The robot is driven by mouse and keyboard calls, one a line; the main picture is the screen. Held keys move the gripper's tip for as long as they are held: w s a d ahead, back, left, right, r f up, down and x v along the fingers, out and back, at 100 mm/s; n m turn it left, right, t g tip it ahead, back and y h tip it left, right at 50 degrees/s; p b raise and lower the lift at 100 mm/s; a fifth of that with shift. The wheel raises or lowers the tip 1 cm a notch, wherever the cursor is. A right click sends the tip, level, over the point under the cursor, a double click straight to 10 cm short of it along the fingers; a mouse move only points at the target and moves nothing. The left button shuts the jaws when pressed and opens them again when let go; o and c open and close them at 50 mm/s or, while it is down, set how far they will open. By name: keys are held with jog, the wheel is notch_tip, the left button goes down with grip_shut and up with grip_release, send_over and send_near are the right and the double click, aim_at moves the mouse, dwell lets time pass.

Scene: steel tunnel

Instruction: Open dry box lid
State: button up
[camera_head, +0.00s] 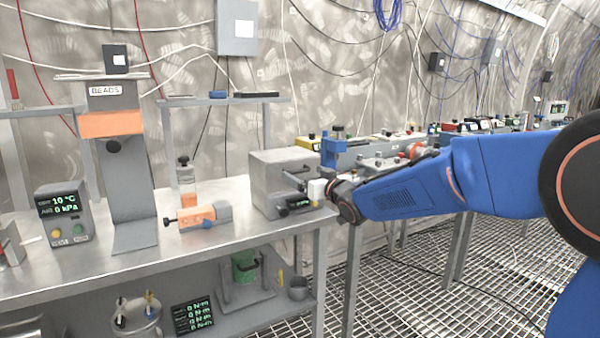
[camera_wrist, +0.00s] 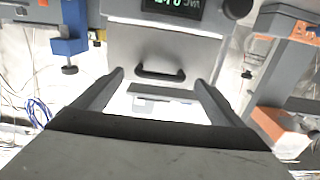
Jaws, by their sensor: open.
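The dry box, a grey metal box (camera_head: 272,188), stands at the right end of the steel bench. In the wrist view its grey face (camera_wrist: 165,45) fills the upper middle, with a lit display (camera_wrist: 172,6) at the top edge. A dark bar handle (camera_wrist: 160,75) sits on that face. My gripper (camera_head: 300,192) is at the right side of the box in the head view. In the wrist view my gripper (camera_wrist: 158,80) is open, with one finger on each side of the handle. I see no finger touching the handle, and the exact gap is unclear.
An orange-and-grey clamp device (camera_head: 200,217) lies left of the box. A BEADS dispenser (camera_head: 122,170) and a display unit (camera_head: 63,215) stand farther left on the bench (camera_head: 150,265). A blue fixture (camera_head: 334,150) stands just behind my gripper.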

aim_at(301, 171)
jog(key=shift+x, duration=1.95)
jog(key=shift+r, duration=0.1)
jog(key=c, duration=1.5)
